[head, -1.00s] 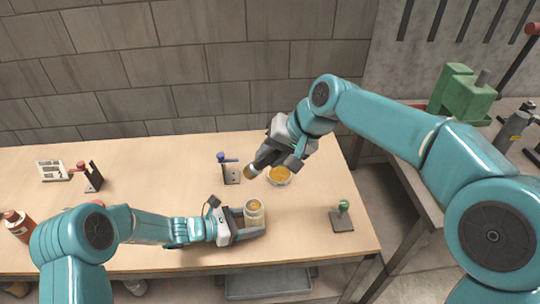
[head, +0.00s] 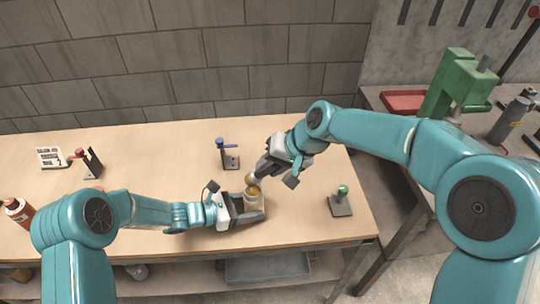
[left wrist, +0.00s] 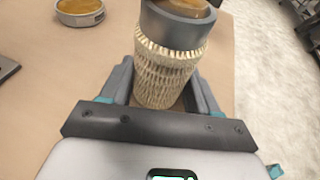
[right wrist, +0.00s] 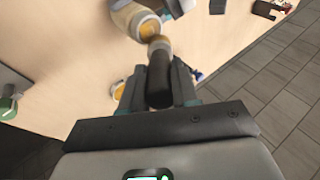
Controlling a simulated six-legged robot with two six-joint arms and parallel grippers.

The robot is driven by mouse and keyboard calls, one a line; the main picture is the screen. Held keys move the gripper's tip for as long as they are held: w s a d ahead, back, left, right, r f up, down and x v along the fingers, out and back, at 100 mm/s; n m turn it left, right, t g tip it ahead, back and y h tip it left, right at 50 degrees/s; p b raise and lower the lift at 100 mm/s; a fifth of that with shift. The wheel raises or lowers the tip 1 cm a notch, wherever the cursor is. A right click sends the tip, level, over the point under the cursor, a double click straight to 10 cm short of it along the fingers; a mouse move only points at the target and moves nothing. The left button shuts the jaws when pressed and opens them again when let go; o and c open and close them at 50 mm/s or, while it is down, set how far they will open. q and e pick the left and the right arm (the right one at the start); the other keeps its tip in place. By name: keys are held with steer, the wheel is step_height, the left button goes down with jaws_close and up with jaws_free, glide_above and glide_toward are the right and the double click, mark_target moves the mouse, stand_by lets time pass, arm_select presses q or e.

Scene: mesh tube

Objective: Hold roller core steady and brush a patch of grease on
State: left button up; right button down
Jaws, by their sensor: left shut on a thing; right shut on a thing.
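The roller core (left wrist: 168,72) stands upright in my left gripper (left wrist: 163,95), a pale ribbed cylinder with a grey collar and amber at its top. In the head view, my left gripper (head: 250,214) is shut on the core low over the table. My right gripper (head: 266,172) is shut on a brush (right wrist: 159,72) with a dark handle and tan bristles. The bristle end is at the core's upper end (right wrist: 132,18); I cannot tell whether they touch. A round grease dish (left wrist: 80,12) lies on the table; my right gripper hides it in the head view.
On the wooden table (head: 150,150) stand a blue-topped stand (head: 229,155), a green-topped stand (head: 340,202) and a red-topped stand (head: 90,162). A brown bottle (head: 18,211) is at the left. A side bench at the right holds a green machine (head: 455,85) and a red tray (head: 403,101).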

steer(key=s, duration=0.5)
steer(key=shift+w, duration=2.85)
steer(key=shift+s+r, duration=0.1)
steer(key=shift+r, duration=3.95)
steer(key=shift+f, duration=0.1)
